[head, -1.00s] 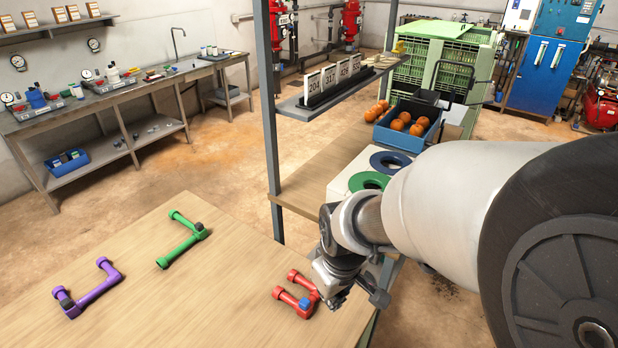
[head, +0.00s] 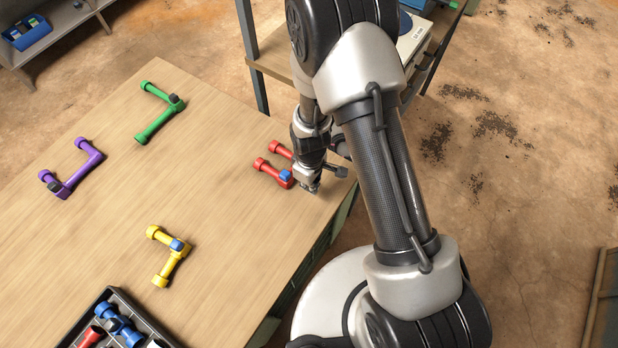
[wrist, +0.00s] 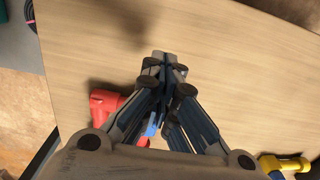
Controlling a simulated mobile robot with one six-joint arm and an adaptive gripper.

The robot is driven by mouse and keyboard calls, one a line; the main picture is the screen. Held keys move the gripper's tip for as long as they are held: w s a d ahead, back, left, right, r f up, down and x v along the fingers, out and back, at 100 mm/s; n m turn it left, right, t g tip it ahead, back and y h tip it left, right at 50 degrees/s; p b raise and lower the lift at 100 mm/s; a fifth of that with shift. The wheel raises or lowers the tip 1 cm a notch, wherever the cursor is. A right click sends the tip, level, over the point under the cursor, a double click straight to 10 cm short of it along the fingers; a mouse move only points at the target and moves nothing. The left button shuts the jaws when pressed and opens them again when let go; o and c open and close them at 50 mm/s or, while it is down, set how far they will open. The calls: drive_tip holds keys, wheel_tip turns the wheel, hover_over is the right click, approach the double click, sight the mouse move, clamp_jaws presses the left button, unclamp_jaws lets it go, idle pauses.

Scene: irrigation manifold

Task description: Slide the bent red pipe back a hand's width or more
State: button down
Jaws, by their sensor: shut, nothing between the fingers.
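The bent red pipe (head: 268,168) lies near the right edge of the wooden table (head: 215,230) in the head view. Its two legs point up and left, and a blue piece (head: 285,175) sits on the lower leg. My arm hides part of its right side. My gripper (head: 313,190) is low over the table, just right of the pipe. In the wrist view the gripper's fingertips (wrist: 163,60) are shut together and empty. There the red pipe (wrist: 104,104) shows to the left of the fingers, partly covered by them. I cannot tell whether they touch.
A green pipe (head: 157,117), a purple pipe (head: 80,172) and a yellow pipe (head: 168,258) lie on the table, left of the red one. A dark tray (head: 150,327) of fittings stands at the front left. The table is clear between the red and yellow pipes.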

sight(300, 191)
wheel_tip(300, 191, down, 6)
drive_tip(key=shift+f+b, duration=0.1)
drive_tip(key=shift+b, duration=0.65)
drive_tip(key=w+a, duration=0.2)
drive_tip(key=shift+w+a+r, duration=0.1)
drive_tip(key=shift+a+r, duration=0.2)
drive_tip(key=shift+a, duration=0.1)
drive_tip(key=shift+w+a+r, duration=0.1)
drive_tip(key=shift+w+a, duration=0.05)
